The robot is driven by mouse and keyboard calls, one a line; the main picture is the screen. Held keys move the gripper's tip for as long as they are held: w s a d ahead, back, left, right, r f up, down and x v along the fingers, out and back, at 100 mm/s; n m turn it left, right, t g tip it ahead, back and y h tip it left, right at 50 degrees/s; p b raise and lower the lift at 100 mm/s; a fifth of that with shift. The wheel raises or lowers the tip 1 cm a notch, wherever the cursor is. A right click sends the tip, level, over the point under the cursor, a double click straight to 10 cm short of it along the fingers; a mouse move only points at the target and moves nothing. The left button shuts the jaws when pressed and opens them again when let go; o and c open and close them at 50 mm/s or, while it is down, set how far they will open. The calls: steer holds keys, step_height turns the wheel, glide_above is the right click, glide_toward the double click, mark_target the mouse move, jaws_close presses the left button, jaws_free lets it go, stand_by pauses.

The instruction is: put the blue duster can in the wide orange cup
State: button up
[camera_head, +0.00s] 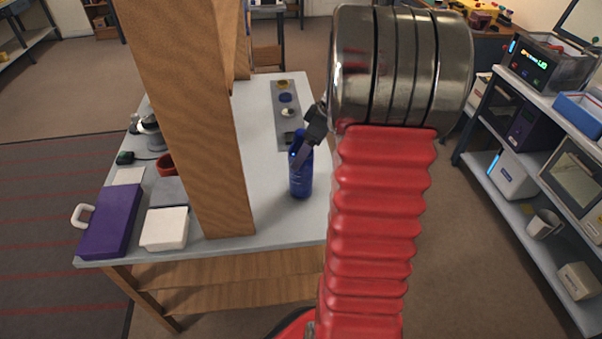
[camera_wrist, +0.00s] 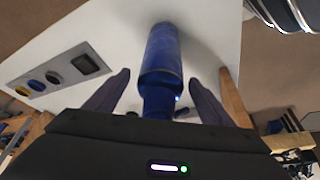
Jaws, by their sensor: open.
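The blue duster can (camera_head: 301,178) stands upright on the grey table, right of the wooden post. In the wrist view the can (camera_wrist: 163,55) lies between the two spread fingers of my gripper (camera_wrist: 159,77), with a visible gap on both sides. My gripper (camera_head: 300,156) is open at the can's upper part, and my arm hides some of it in the head view. A reddish-orange round vessel (camera_head: 166,165), which may be the wide orange cup, shows at the left of the table. The post hides much of it.
The thick wooden post (camera_head: 200,120) rises between the can and the reddish vessel. A purple case (camera_head: 111,222), a white box (camera_head: 165,229) and a grey box crowd the table's left. A grey strip (camera_head: 287,103) with several round parts lies behind the can.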

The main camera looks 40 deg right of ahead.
mark_target(300, 181)
steer(key=x, duration=0.3)
steer(key=shift+a+f, duration=0.1)
steer(key=shift+f, duration=0.05)
stand_by(0.4)
jaws_close()
stand_by(0.8)
